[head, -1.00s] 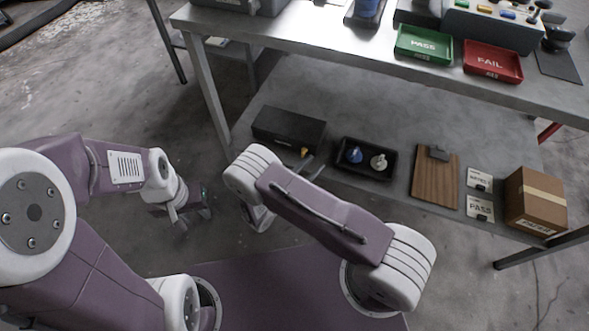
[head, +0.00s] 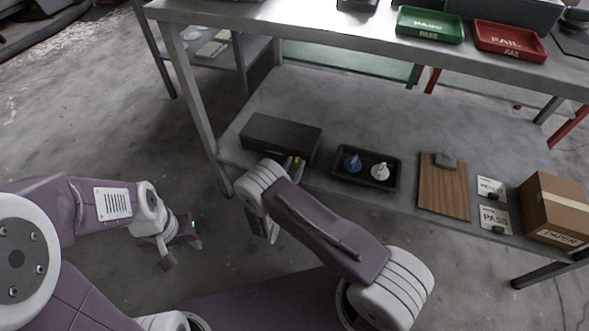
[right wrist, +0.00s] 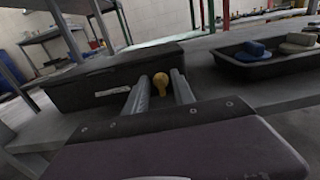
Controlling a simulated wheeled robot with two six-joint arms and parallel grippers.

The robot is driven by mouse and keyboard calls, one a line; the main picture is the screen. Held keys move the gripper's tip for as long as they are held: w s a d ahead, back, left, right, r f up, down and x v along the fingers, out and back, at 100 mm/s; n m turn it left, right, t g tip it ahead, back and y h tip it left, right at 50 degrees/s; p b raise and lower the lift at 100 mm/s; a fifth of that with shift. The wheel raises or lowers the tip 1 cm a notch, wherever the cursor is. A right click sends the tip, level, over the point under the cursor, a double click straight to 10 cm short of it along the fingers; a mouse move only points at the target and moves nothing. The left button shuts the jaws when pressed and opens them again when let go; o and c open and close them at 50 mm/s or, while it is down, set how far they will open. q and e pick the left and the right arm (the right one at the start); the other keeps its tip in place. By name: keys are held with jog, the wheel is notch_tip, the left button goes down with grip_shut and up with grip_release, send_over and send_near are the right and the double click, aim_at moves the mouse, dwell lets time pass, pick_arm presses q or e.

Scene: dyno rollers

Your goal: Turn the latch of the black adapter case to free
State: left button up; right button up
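The black adapter case (head: 270,136) lies closed on the lower shelf, near its front edge at the left. In the right wrist view its front face (right wrist: 95,92) fills the upper left, with a pale label. Its yellow latch (right wrist: 160,82) stands out from the front. My right gripper (right wrist: 159,88) is open, one finger on each side of the latch; contact cannot be told. In the head view the right gripper (head: 291,164) is at the case's front, partly hidden by my wrist. My left gripper (head: 182,250) is open and empty, low over the floor, away from the shelf.
A black tray (head: 341,176) with a blue and a white knob-like piece sits right of the case. Farther right are a clipboard (head: 443,190), cards (head: 493,218) and a cardboard box (head: 553,210). The table top (head: 300,28) overhangs the shelf; a table leg (head: 190,90) stands left.

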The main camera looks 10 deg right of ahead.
jog(key=shift+w, duration=0.1)
jog(key=shift+r, duration=0.1)
jog(key=shift+c, duration=0.3)
grip_shut()
